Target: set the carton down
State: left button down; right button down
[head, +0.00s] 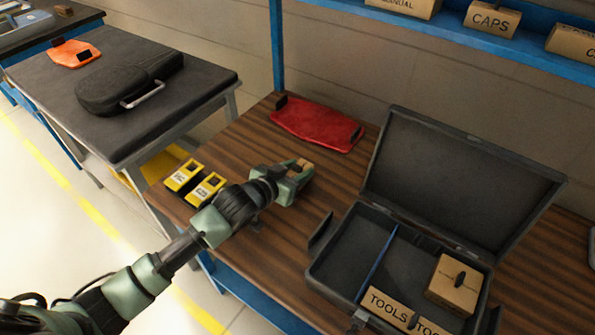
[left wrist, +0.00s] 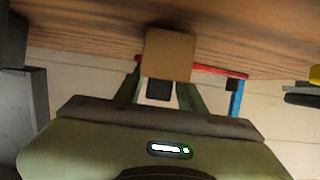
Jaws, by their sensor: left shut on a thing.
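My left gripper (head: 299,175) is shut on a small brown carton (head: 302,165) over the wooden bench, left of the open case. In the left wrist view the carton (left wrist: 168,54) sits between the two green fingers (left wrist: 160,90), with wood grain beyond it. I cannot tell whether the carton touches the bench top (head: 240,145) or hangs just above it. My right gripper is not in view.
An open black case (head: 335,262) holds tool boxes (head: 388,307) and a tan box (head: 455,285). A red panel (head: 318,128) lies behind my gripper. Two yellow devices (head: 208,188) stand left. A dark table (head: 190,100) stands further left. Bare wood lies between gripper and case.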

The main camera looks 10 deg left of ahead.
pick_arm(q)
jog(key=shift+f, duration=0.35)
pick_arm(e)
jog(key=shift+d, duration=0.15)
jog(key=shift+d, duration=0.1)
pick_arm(q)
jog(key=shift+f, duration=0.1)
jog(key=c, duration=0.9)
grip_release()
jog(key=shift+o, duration=0.2)
